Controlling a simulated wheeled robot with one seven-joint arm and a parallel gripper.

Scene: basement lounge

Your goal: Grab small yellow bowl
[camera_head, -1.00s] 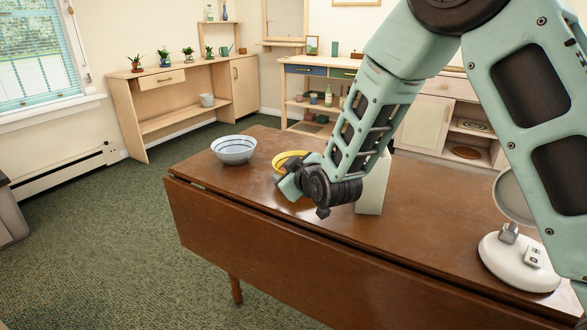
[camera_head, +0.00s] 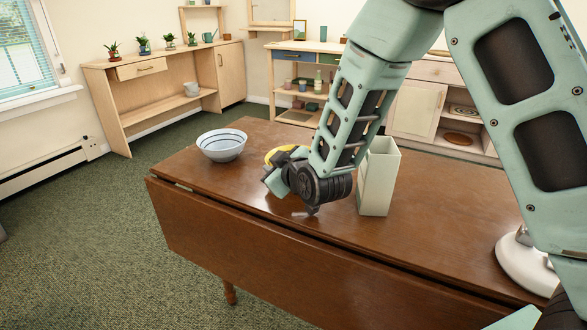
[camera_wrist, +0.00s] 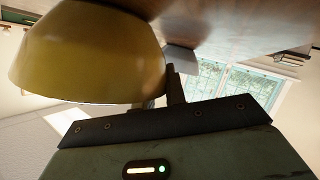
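The small yellow bowl (camera_head: 274,154) stands on the brown table, mostly hidden behind my gripper in the head view. In the wrist view the yellow bowl (camera_wrist: 90,55) fills the upper left, very close to the camera, with its rim towards the bottom of the picture. My gripper (camera_head: 272,181) is low over the table at the near side of the bowl. In the wrist view a dark finger (camera_wrist: 175,88) shows at the bowl's right edge. The other finger is largely hidden by the bowl, so I cannot tell whether they grip it.
A blue-and-white bowl (camera_head: 221,146) stands to the left on the table (camera_head: 225,190). A tall pale vase (camera_head: 375,185) stands close to the right of my gripper. A white lamp base (camera_head: 520,262) is at the far right. The table's front stretch is clear.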

